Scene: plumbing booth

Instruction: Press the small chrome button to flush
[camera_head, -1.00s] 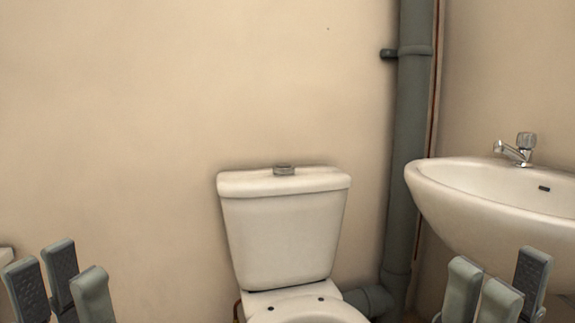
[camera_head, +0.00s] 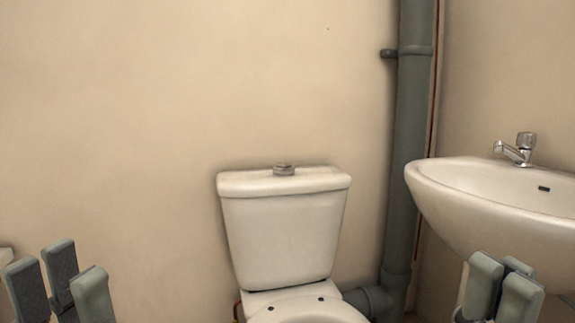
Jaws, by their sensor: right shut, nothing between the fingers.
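The small chrome button (camera_head: 284,170) sits on top of the white cistern lid (camera_head: 320,181), near its middle. The cistern (camera_head: 280,240) stands against the wall behind the toilet bowl. My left gripper (camera_head: 62,285) is at the bottom left, with its fingers spread apart and nothing between them. My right gripper (camera_head: 502,283) is at the bottom right, in front of the basin, with its fingers drawn together and empty. Both grippers are apart from the cistern and lower in the picture than the button.
A white washbasin (camera_head: 480,215) with a chrome tap (camera_head: 518,150) is on the right. A thick grey pipe (camera_head: 408,140) runs down the wall between cistern and basin. The wall (camera_head: 130,110) above and left of the cistern is bare.

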